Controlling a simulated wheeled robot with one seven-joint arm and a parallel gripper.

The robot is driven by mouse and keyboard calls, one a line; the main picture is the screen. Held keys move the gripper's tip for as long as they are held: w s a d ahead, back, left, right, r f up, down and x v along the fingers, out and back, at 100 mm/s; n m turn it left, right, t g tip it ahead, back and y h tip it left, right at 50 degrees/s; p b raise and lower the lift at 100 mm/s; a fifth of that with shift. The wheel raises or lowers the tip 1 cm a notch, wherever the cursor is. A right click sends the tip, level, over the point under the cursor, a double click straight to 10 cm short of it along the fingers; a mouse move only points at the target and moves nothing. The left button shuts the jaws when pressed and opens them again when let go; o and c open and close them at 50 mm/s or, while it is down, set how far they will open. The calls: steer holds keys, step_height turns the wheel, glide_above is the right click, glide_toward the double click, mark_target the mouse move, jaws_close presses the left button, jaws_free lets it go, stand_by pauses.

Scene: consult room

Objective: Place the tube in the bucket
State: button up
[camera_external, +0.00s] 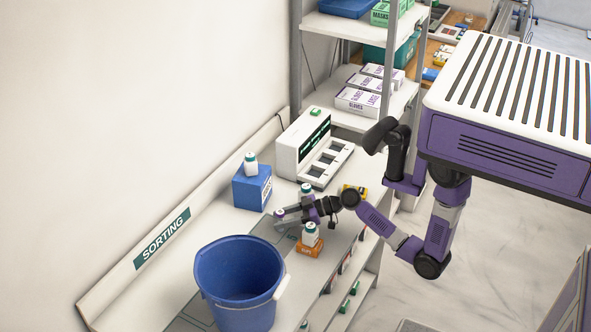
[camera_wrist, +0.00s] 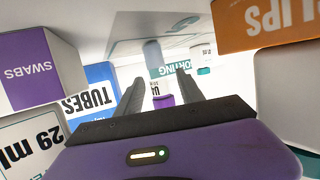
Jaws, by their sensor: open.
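The blue bucket (camera_external: 240,285) stands on the counter at the lower left of my gripper in the external view. My gripper (camera_external: 286,218) is low over the counter with its fingers apart. A small tube with a purple cap (camera_wrist: 163,99) shows between and beyond the two open fingers (camera_wrist: 156,92) in the wrist view. In the external view a purple-topped item (camera_external: 280,213) at the fingertips looks like the same tube. I cannot tell whether the fingers touch it. The rest of the tube is partly hidden in the external view.
A blue box (camera_external: 252,188) marked TUBES in the wrist view (camera_wrist: 95,95) carries a white bottle (camera_external: 251,164). Another bottle (camera_external: 311,235) stands on an orange box (camera_external: 308,250) close to my gripper. A green-capped bottle (camera_external: 307,190) is behind it. A white device (camera_external: 310,145) stands farther back.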

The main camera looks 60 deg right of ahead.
steer(key=b+v, duration=0.1)
steer(key=v, duration=0.6)
steer(key=shift+s+d, duration=0.15)
steer(key=shift+s, duration=0.05)
steer(key=shift+o, duration=0.8)
steer(key=shift+s+d+r, duration=0.2)
steer(key=shift+s, duration=0.2)
